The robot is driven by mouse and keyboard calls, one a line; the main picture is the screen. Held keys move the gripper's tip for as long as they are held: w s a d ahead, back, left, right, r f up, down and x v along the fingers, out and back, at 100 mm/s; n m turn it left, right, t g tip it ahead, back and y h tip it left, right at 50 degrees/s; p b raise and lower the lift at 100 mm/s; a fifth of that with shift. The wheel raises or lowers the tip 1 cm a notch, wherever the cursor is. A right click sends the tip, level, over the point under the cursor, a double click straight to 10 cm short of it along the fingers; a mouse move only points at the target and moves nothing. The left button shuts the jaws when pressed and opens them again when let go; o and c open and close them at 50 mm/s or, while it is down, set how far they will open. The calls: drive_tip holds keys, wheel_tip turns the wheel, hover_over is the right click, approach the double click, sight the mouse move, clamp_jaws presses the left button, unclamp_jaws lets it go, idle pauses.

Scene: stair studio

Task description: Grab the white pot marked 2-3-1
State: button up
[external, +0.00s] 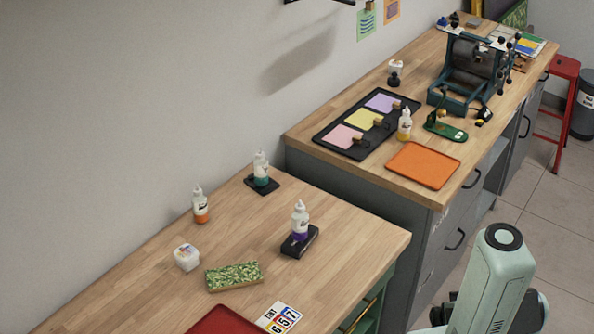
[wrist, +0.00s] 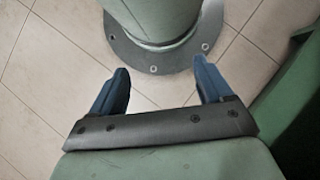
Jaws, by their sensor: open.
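A small white pot (external: 187,257) stands on the lower wooden bench at the left in the external view. A second small white pot (external: 396,66) stands far back on the higher bench by the wall. Marks on both are too small to read. My gripper (wrist: 160,68) shows in the wrist view with its two blue fingers wide apart and nothing between them. It points down at the floor and my own base, away from both pots. In the external view my arm is at the lower right, off the benches.
Near the closer pot are an orange-labelled bottle (external: 200,206), a green patterned block (external: 234,276), a purple bottle (external: 300,220) on a black block, a teal bottle (external: 261,168), a number card (external: 279,318) and a red tray (external: 222,322). The higher bench (external: 432,196) forms a step.

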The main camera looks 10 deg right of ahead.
drive_tip(key=shift+o, duration=0.4)
drive_tip(key=shift+o, duration=0.8)
drive_tip(key=shift+w, duration=0.1)
